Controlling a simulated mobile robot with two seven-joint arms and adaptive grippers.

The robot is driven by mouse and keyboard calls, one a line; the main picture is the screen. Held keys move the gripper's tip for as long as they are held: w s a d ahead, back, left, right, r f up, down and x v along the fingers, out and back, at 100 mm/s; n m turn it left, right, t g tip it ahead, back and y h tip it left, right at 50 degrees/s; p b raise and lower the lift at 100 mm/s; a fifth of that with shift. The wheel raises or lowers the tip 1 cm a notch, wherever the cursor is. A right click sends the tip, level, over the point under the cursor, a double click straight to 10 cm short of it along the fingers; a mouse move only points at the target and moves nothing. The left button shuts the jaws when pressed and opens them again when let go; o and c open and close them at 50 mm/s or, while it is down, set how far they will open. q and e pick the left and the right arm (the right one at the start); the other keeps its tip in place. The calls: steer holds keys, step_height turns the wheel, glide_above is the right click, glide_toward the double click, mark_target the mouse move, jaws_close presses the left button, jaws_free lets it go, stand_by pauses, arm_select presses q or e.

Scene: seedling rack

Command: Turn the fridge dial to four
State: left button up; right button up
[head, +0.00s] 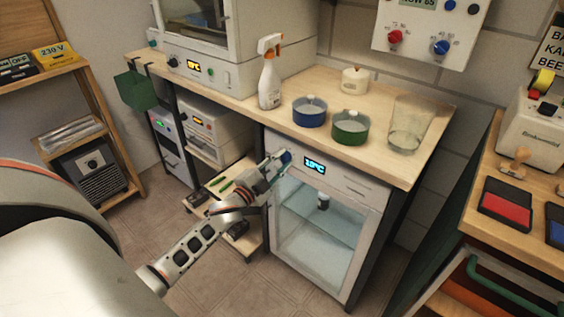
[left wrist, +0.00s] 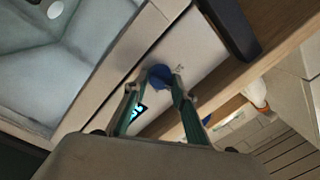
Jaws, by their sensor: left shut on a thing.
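The small fridge (head: 318,240) stands under the worktop, with a glass door and a lit display (head: 314,165) that seems to read 10°C. My left gripper (head: 280,161) is at the top left of the fridge front, shut on the blue dial (head: 286,157). In the left wrist view the blue dial (left wrist: 160,77) sits between the two fingertips of my left gripper (left wrist: 157,88), with the display (left wrist: 137,113) beside it. My right gripper is not in view.
The worktop (head: 240,107) above holds a spray bottle (head: 269,80), a blue pot (head: 309,112), a green pot (head: 349,128) and a clear beaker (head: 405,128). A low wooden shelf (head: 226,185) stands left of the fridge. The floor in front is clear.

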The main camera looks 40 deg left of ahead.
arm_select(q)
steer(key=shift+d+f+m, duration=0.1)
steer(key=shift+f+m, duration=0.25)
steer(key=shift+m, duration=0.65)
steer(key=m+b, duration=0.2)
steer(key=m, duration=0.4)
steer(key=shift+h, duration=0.4)
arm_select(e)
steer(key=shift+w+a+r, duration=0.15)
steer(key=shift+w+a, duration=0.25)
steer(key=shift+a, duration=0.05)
arm_select(q)
steer(key=shift+m, duration=0.3)
steer(key=o, duration=1.1)
steer(key=shift+c, duration=0.2)
steer(key=shift+r, duration=0.1)
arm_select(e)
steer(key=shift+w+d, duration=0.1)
